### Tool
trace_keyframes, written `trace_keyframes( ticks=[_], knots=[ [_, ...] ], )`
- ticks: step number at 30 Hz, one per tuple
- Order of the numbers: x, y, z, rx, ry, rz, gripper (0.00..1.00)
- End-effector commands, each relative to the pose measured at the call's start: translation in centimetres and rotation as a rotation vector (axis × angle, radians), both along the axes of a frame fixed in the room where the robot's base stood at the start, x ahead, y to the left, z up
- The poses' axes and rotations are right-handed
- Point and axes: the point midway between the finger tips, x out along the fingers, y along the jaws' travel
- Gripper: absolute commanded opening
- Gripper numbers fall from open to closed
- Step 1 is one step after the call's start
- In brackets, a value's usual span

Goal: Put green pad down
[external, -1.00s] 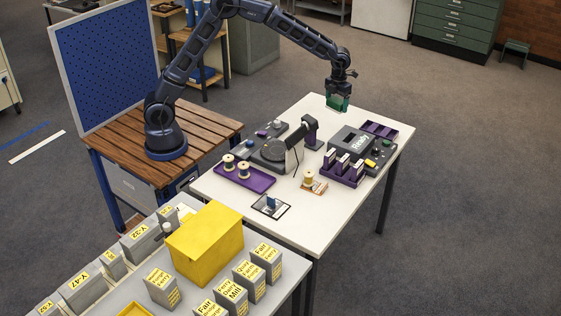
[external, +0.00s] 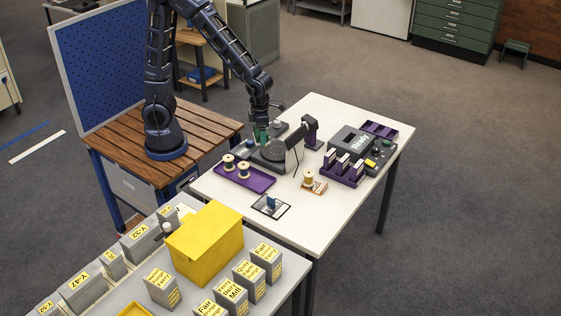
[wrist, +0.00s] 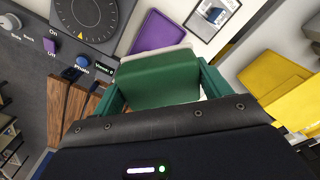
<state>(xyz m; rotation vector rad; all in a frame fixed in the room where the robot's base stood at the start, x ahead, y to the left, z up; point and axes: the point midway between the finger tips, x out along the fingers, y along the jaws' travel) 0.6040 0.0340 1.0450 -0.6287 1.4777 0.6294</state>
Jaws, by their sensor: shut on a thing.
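My gripper (external: 262,133) is shut on the green pad (wrist: 160,80). In the wrist view the pad is a dark green block with a whitish far edge, held between the green fingers. In the external view my gripper is low at the table's far left side, by the grey console with the dial (external: 272,153). The pad's green barely shows there, partly hidden by my gripper and the console. I cannot tell whether the pad touches anything below.
The purple tray (external: 246,180) with two spools stands in front of the console. A spool on a card (external: 309,182), a card with a blue piece (external: 271,206) and the Ready machine (external: 356,143) are to the right. The white table's (external: 330,107) back is clear.

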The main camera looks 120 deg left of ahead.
Motion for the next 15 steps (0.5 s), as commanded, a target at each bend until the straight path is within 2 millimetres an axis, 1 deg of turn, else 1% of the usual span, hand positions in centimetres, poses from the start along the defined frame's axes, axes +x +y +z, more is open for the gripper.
trace_keyframes(
  ticks=[1, 5, 8, 15],
  knots=[
    [-0.5, -0.5, -0.1, 0.001, -0.001, -0.009, 0.54],
    [-1.0, -0.9, -0.9, -0.001, 0.002, -0.02, 0.54],
    [-1.0, -1.0, -2.6, -0.002, 0.005, -0.021, 0.54],
    [-1.0, -1.0, -7.5, -0.003, 0.004, -0.021, 0.54]
  ],
)
